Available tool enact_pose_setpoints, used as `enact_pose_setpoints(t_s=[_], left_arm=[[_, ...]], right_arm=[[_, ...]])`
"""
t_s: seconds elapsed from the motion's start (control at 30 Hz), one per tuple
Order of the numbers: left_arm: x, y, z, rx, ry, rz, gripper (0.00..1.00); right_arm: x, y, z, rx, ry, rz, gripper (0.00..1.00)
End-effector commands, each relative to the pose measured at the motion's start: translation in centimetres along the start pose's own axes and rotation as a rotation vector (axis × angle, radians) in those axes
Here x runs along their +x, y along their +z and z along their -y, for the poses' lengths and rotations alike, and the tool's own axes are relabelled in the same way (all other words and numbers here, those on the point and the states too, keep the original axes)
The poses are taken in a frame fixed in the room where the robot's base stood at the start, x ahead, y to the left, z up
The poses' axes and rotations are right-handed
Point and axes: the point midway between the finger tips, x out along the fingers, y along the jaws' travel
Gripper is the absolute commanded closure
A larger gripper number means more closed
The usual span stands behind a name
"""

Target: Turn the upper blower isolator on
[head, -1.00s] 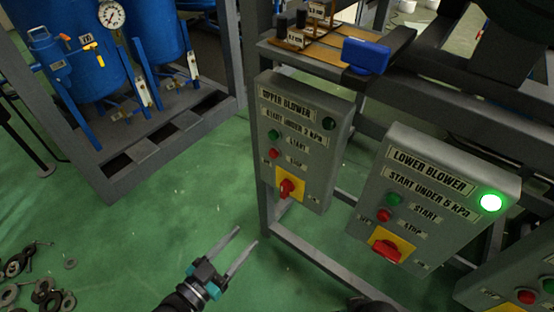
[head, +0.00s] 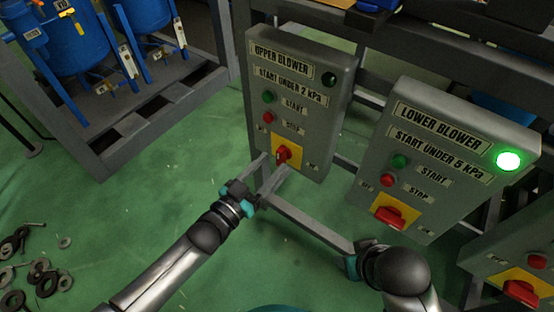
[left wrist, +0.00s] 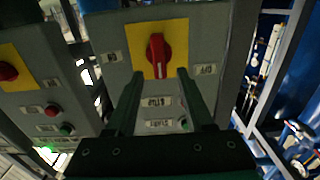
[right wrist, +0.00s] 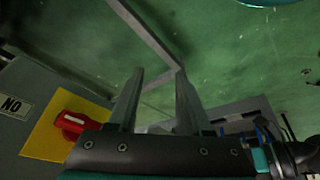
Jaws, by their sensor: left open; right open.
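The upper blower box (head: 297,70) is a grey panel with a dark lamp (head: 329,79). Its isolator, a red knob (head: 283,154) on a yellow plate, is at the bottom. In the left wrist view the knob (left wrist: 158,52) stands upright between two side labels, its white mark at the lower end. My left gripper (head: 275,166) is open and empty, just in front of and below the knob. In the left wrist view its fingers (left wrist: 160,85) point at the knob, one on each side of its line; contact cannot be told. My right gripper (right wrist: 160,78) is open and empty.
The lower blower box (head: 440,160) stands to the right, its lamp (head: 508,160) lit green, with a red isolator (head: 389,216). A grey frame rail (head: 310,222) runs below the boxes. Blue vessels (head: 80,45) stand back left. Loose rings (head: 20,240) lie on the green floor.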

Motion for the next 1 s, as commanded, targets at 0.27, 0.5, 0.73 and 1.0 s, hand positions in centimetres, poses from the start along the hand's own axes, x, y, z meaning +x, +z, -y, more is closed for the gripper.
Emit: enact_pose_setpoints(t_s=[0.27,0.5,0.73,1.0], left_arm=[[2.8,0.1,0.0,0.001,0.0,-0.001,0.47],[3.5,0.0,0.0,0.001,0.0,0.001,0.47],[3.5,0.0,0.0,0.001,0.0,0.0,0.49],[3.5,0.0,0.0,0.001,0.0,0.0,0.79]], right_arm=[[-2.2,-0.7,-0.1,0.001,0.002,-0.034,0.5],[-2.9,-0.9,-0.1,0.001,0.003,-0.043,0.5],[-2.9,-0.9,-0.1,0.001,0.003,-0.043,0.5],[-2.9,-1.0,-0.1,0.002,0.003,-0.044,0.5]])
